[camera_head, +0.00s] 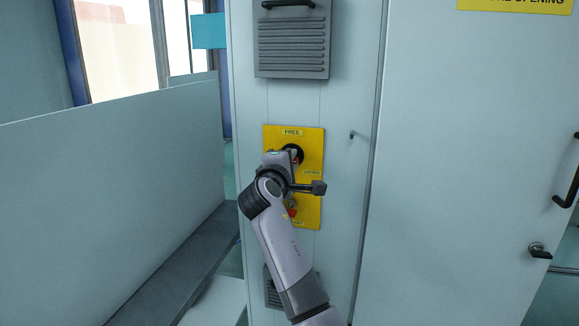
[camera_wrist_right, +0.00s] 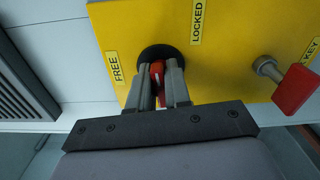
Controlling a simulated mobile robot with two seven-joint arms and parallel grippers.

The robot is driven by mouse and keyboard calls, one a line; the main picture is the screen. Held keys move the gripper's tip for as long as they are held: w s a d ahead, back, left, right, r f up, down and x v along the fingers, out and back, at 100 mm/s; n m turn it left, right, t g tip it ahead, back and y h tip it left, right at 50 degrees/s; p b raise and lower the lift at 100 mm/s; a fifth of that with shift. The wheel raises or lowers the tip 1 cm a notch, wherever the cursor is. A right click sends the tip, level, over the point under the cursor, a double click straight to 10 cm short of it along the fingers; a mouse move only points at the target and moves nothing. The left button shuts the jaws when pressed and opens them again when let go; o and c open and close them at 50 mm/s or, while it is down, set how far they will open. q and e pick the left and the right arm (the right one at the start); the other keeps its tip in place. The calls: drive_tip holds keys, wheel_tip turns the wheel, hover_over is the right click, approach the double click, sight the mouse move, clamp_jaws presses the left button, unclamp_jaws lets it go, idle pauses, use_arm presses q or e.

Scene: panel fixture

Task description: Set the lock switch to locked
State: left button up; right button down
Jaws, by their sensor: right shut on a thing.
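The lock switch is a black round base with a red handle (camera_wrist_right: 157,71) on a yellow panel (camera_head: 314,205). Its black base (camera_head: 297,151) shows in the head view, partly behind my right gripper (camera_head: 289,157). In the right wrist view, the fingers of my right gripper (camera_wrist_right: 159,84) are shut around the red handle. A FREE label (camera_wrist_right: 116,68) lies left of the switch there and a LOCKED label (camera_wrist_right: 197,22) to its upper right. The fingers hide much of the handle, so I cannot tell its exact setting. My left gripper is out of view.
A red-tagged key (camera_wrist_right: 293,90) sticks out of the panel near the KEY label. A grey vent (camera_head: 291,45) with a black handle is above the panel. A door (camera_head: 470,180) with handles is at the right, and a low partition wall (camera_head: 110,190) at the left.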

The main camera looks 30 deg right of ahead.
drive_tip(key=shift+f+m+b, duration=0.15)
drive_tip(key=shift+m+b, duration=0.15)
drive_tip(key=shift+m, duration=0.6)
drive_tip(key=c, duration=1.2)
unclamp_jaws()
drive_tip(key=shift+o, duration=0.2)
drive_tip(key=shift+s, duration=0.1)
drive_tip(key=b+v, duration=0.1)
drive_tip(key=v, duration=0.6)
